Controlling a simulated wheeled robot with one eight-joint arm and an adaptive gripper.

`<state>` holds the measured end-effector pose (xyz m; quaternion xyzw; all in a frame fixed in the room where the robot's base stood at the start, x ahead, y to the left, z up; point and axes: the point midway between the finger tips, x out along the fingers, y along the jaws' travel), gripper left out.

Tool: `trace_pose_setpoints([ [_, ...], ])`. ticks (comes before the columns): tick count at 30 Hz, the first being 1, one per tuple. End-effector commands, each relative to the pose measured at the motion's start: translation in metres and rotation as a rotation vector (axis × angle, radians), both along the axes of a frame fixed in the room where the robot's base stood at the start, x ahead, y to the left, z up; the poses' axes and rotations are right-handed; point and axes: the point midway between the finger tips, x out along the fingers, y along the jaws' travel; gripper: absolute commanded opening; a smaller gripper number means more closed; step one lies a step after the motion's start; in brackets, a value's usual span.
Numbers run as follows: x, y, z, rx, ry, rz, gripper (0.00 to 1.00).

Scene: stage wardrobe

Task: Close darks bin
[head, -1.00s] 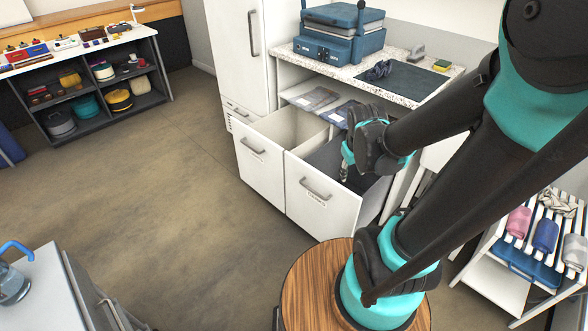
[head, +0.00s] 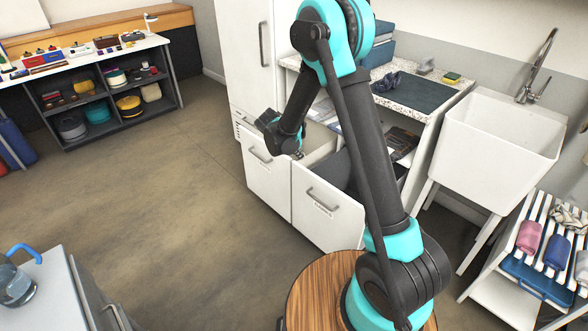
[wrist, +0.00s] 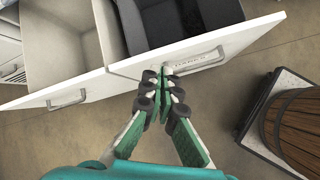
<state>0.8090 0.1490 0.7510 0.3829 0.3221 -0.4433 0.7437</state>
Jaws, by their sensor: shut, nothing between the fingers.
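The darks bin (head: 325,215) is the right of two white pull-out bins in the head view and stands open. In the wrist view its front (wrist: 240,40) has a label reading DARKS and a bar handle (wrist: 205,65). Its dark grey inside (wrist: 165,22) holds some dark cloth. My gripper (wrist: 166,73) is shut and empty, its tips by the left end of that handle in the picture. I cannot tell whether they touch the front. In the head view my wrist is near the bins, and the fingers are hardly visible.
The left bin (head: 266,185) is also pulled out, with a pale inside. A sink (head: 500,135) stands right of the counter (head: 440,105). A slatted rack (head: 540,255) with rolled cloths is at lower right. The floor (head: 160,200) in front of the bins is clear.

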Motion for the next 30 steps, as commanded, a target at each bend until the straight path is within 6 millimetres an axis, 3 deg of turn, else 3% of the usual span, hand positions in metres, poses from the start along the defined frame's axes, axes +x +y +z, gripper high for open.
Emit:
trace_pose_setpoints([
  [1, 0.008, 0.017, -0.013, -0.041, 0.012, 0.057, 0.00],
  [6, 0.024, 0.062, -0.051, -0.194, 0.064, 0.240, 0.00],
  [13, 0.030, 0.099, -0.087, -0.328, 0.109, 0.387, 0.00],
  [20, 0.035, 0.101, -0.099, -0.358, 0.120, 0.414, 0.00],
  [30, 0.064, 0.071, -0.140, -0.355, 0.119, 0.409, 0.00],
])
